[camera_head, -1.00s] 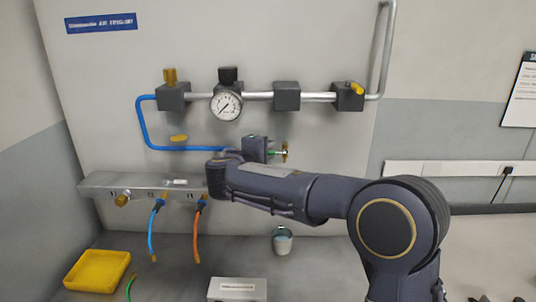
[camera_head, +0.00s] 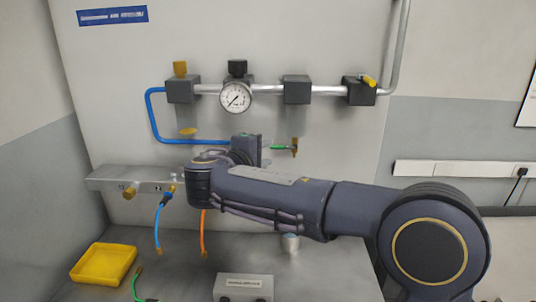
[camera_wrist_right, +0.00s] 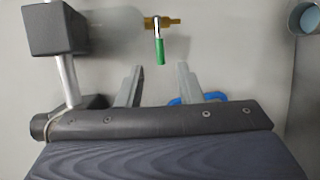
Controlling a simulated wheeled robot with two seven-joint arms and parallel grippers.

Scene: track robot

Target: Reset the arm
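My right arm reaches in from the right across the head view. My right gripper (camera_head: 268,150) is in front of the wall panel, just left of a green-handled brass valve (camera_head: 294,148). In the right wrist view the two grey fingers (camera_wrist_right: 158,85) of this gripper stand apart with nothing between them. The green handle (camera_wrist_right: 160,50) lies a little beyond the fingertips, roughly in line with the gap and apart from them. My forearm hides part of the manifold and the bench. My left gripper is not in view.
A pressure gauge (camera_head: 236,97) and dark blocks sit on the pipe above. A manifold (camera_head: 105,181) with a blue hose (camera_head: 160,225) and an orange hose (camera_head: 204,235) is at left. The bench holds a yellow tray (camera_head: 103,265), a grey box (camera_head: 243,287) and a cup (camera_head: 290,242).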

